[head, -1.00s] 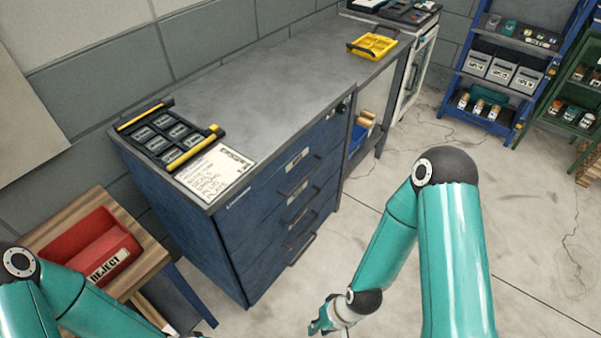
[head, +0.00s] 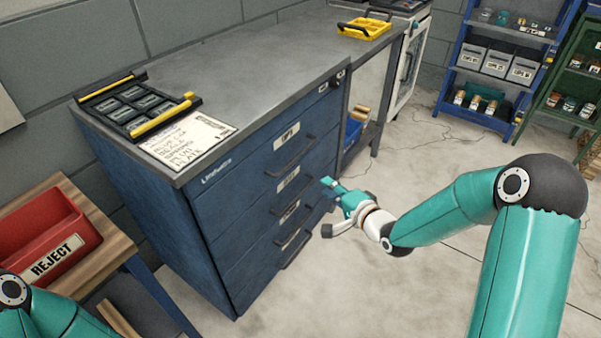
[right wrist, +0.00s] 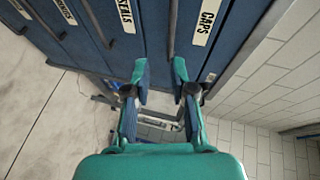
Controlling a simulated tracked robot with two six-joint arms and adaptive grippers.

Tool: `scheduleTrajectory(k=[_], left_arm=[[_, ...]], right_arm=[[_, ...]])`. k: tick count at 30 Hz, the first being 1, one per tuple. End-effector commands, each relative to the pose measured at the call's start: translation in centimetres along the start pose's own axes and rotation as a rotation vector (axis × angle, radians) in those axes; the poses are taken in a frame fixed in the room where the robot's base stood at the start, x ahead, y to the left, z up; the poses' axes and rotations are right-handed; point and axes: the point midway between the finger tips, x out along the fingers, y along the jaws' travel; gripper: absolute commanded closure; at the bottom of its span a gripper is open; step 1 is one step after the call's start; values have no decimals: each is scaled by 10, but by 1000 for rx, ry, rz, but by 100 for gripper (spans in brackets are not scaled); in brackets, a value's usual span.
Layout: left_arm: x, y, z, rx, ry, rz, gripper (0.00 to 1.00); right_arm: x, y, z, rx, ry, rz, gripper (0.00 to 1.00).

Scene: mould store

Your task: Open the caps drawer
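The blue drawer cabinet (head: 222,225) stands in the middle of the head view with its drawers shut. The right wrist view shows the caps drawer, with its white CAPS label (right wrist: 208,22) and dark bar handle (right wrist: 172,28). In the head view it appears to be the top drawer (head: 250,178), with its handle (head: 290,158) below the label. My right gripper (head: 327,207) is open and empty, in front of the drawers and right of their handles. Its two fingers also show in the right wrist view (right wrist: 161,72), short of the handle's near end. My left gripper is out of view.
The worktop holds a black and yellow tray (head: 138,104), a written card (head: 188,137) and a yellow tray (head: 366,26). A red REJECT bin (head: 40,232) sits on a wooden stand at left. Shelves stand at the back right. The floor before the drawers is clear.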

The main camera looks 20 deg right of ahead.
Motion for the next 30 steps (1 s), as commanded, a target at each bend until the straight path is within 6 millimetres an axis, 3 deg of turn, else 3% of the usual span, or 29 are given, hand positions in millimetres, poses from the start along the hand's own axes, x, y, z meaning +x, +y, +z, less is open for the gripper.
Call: scheduleTrajectory(k=[1, 8, 24, 30], left_arm=[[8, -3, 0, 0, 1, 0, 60], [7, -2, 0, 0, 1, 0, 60], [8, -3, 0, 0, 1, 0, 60], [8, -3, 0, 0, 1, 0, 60]], right_arm=[[2, -2, -6, 19, 7, -32, 76], [19, -14, -8, 43, 4, -61, 76], [128, -18, -8, 41, 4, -57, 76], [156, -20, -9, 42, 5, -56, 76]])
